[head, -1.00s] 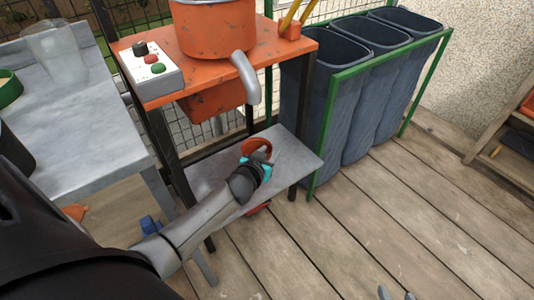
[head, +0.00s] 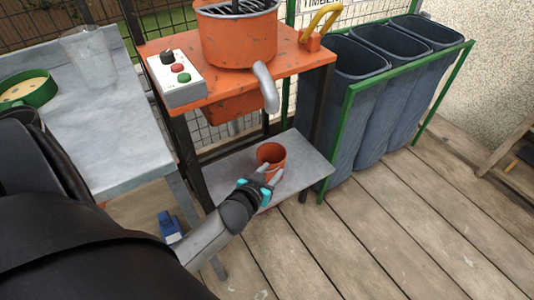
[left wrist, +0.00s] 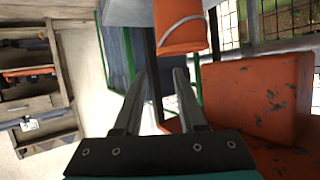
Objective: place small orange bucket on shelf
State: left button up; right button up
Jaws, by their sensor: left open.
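The small orange bucket (head: 271,155) stands upright on the grey lower shelf (head: 222,182) of the orange machine stand. It also shows in the left wrist view (left wrist: 180,30) with its pale wire handle, at the top of the picture beyond the fingertips. My left gripper (head: 269,178) is on the near side of the bucket, low at the shelf. In the left wrist view my left gripper (left wrist: 160,75) has its two fingers apart with nothing between them. The bucket looks clear of the fingers. My right gripper is not in view.
The orange machine (head: 238,38) with a grey spout stands above the shelf, beside a control box (head: 176,77). Dark bins (head: 350,95) in a green frame (head: 334,150) stand right of it. A grey table (head: 100,125) is at left. Wooden decking (head: 400,210) is clear at right.

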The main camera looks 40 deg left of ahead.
pick_arm(q)
jog(key=s+d+f+m+g+h, duration=0.1)
jog(key=s+d+g, duration=0.3)
jog(key=s, duration=0.5)
jog(key=s+d+f+m+g+h, duration=0.2)
jog(key=s+d+f+g, duration=0.2)
jog(key=s+d, duration=0.4)
jog(key=shift+s+d+m+g+p, duration=0.3)
jog(key=shift+s+m+g, duration=0.1)
jog(key=shift+g, duration=0.4)
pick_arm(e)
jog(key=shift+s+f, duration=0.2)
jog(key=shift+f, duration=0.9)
